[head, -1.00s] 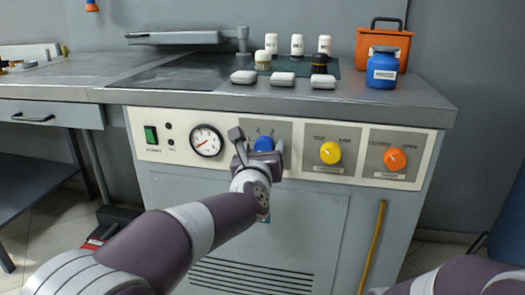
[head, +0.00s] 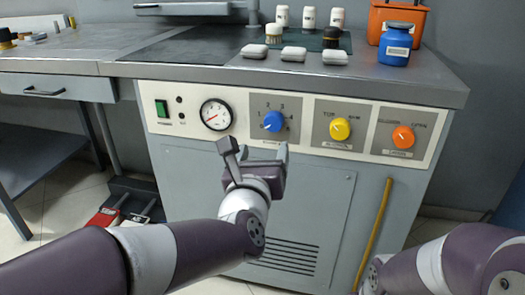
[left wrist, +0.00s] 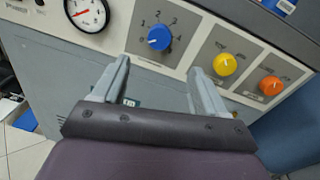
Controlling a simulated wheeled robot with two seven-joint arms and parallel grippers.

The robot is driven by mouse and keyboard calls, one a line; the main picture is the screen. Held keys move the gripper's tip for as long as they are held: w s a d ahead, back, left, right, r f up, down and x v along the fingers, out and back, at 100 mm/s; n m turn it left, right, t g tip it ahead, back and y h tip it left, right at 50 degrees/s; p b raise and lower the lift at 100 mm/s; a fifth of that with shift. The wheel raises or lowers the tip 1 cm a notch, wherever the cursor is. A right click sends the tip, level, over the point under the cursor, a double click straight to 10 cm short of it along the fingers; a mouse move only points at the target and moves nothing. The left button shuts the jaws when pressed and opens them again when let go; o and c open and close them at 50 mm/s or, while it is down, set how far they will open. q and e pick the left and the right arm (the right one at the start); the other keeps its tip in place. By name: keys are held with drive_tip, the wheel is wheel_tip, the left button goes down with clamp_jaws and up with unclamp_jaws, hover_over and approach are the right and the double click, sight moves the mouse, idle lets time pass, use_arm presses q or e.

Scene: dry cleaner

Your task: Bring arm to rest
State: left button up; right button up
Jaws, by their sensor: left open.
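My left gripper (head: 254,153) is in front of the machine's control panel, a little below the blue knob (head: 273,121). Its two fingers are apart with nothing between them. In the left wrist view the open fingers (left wrist: 165,82) point at the panel, with the blue knob (left wrist: 159,38) beyond them and not touched. The blue knob sits on a numbered dial plate. My right arm (head: 440,262) shows at the lower right; its gripper is out of view.
A yellow knob (head: 340,129), an orange knob (head: 402,136), a gauge (head: 216,114) and a green switch (head: 162,108) are on the panel. Bottles and white blocks stand on the worktop (head: 200,72) above. A yellow rod (head: 378,235) leans on the cabinet. Red and grey pedals (head: 104,218) are on the floor.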

use_arm(q)
drive_tip(key=shift+s, duration=0.1)
drive_tip(key=s+d+f+m+g+h+p, duration=0.1)
drive_tip(key=s+f+m+g, duration=0.25)
drive_tip(key=f+m, duration=0.65)
drive_tip(key=s+f+m+g+h+p, duration=0.1)
drive_tip(key=s+f+m+g, duration=0.3)
drive_tip(key=m, duration=1.2)
drive_tip(key=s+a+f+m+g+y+p, duration=0.15)
drive_tip(key=s+a+m+g+p, duration=0.3)
drive_tip(key=a, duration=0.45)
drive_tip(key=s+a+f+m+g+y+p, duration=0.1)
drive_tip(key=s+a+m+g+y+p, duration=0.25)
drive_tip(key=s+a+m+p, duration=0.35)
wheel_tip(320, 180, up, 37)
drive_tip(key=w+a+p, duration=0.1)
drive_tip(key=p, duration=3.3)
drive_tip(key=shift+a+n+h+p, duration=0.25)
drive_tip(key=shift+n+h+p, duration=0.05)
drive_tip(key=shift+n, duration=0.15)
